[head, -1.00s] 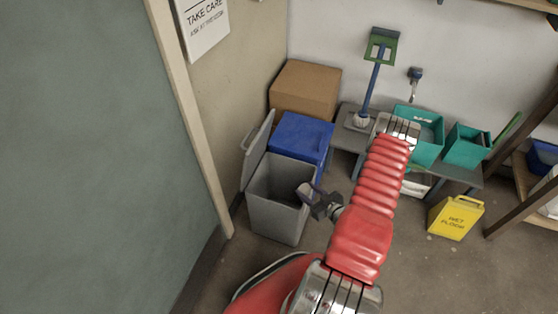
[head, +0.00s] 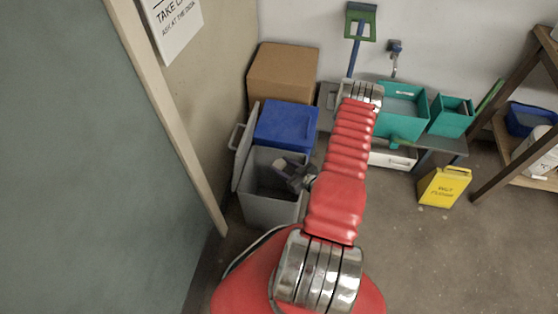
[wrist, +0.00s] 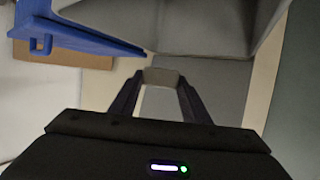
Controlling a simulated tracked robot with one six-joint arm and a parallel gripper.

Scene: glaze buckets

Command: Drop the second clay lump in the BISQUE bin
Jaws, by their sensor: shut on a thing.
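My gripper (head: 282,168) hangs over the mouth of the open grey bin (head: 270,208), near its right side in the head view. In the wrist view its two fingers (wrist: 160,88) are shut on a small grey-beige clay lump (wrist: 162,76). The lump cannot be made out in the head view. The grey bin's lid stands raised at its left. No BISQUE label can be read on any bin here.
A blue-lidded bin (head: 287,124) stands just behind the grey bin, with a cardboard box (head: 283,72) behind that. Teal tubs (head: 403,112) sit on a low bench to the right. A yellow wet-floor sign (head: 443,186) stands on the floor. A wall is close on the left.

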